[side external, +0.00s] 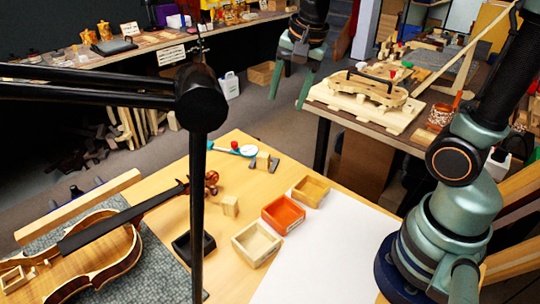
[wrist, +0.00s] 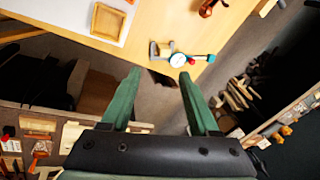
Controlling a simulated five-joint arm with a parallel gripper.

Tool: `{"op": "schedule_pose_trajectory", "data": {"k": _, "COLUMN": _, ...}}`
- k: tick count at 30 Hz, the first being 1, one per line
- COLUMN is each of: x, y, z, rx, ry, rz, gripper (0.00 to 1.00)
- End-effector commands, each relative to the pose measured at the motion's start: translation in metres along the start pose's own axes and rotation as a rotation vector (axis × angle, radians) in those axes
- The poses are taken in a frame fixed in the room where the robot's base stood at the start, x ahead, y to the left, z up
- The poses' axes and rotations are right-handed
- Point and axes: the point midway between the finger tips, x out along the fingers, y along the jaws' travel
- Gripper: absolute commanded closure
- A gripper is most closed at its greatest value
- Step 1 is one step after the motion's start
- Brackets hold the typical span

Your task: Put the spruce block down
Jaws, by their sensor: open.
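A small pale wooden block (side external: 230,206) stands on the bench between the violin scroll and the trays. I cannot tell for certain which is the spruce block. My gripper (side external: 291,88) is open and empty, raised in the air, apart from both blocks. In the wrist view its fingers (wrist: 158,76) are spread with nothing between them.
The dial gauge (side external: 235,148) lies near the bench's far edge. Wooden (side external: 257,244), orange (side external: 283,214) and second wooden (side external: 311,190) trays form a row. A black tray (side external: 194,246) and violin (side external: 85,250) lie left. A dark lamp arm (side external: 200,98) crosses the foreground.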

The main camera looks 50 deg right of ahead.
Motion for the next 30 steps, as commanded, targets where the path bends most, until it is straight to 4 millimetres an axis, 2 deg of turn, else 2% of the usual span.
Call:
{"op": "schedule_pose_trajectory", "data": {"k": 1, "x": -0.009, "y": 0.008, "z": 0.006, "rx": -0.129, "ry": 0.014, "rz": -0.027, "gripper": 0.39}}
{"op": "schedule_pose_trajectory", "data": {"k": 6, "x": -0.024, "y": 0.032, "z": 0.024, "rx": -0.577, "ry": 0.073, "rz": -0.088, "gripper": 0.39}}
{"op": "schedule_pose_trajectory", "data": {"k": 9, "x": -0.027, "y": 0.045, "z": 0.032, "rx": -0.8, "ry": 0.112, "rz": -0.109, "gripper": 0.39}}
{"op": "schedule_pose_trajectory", "data": {"k": 13, "x": -0.029, "y": 0.055, "z": 0.04, "rx": -1.007, "ry": 0.154, "rz": -0.123, "gripper": 0.39}}
{"op": "schedule_pose_trajectory", "data": {"k": 18, "x": -0.028, "y": 0.061, "z": 0.043, "rx": -1.121, "ry": 0.176, "rz": -0.126, "gripper": 0.39}}
{"op": "schedule_pose_trajectory", "data": {"k": 30, "x": -0.028, "y": 0.061, "z": 0.043, "rx": -1.128, "ry": 0.177, "rz": -0.125, "gripper": 0.39}}
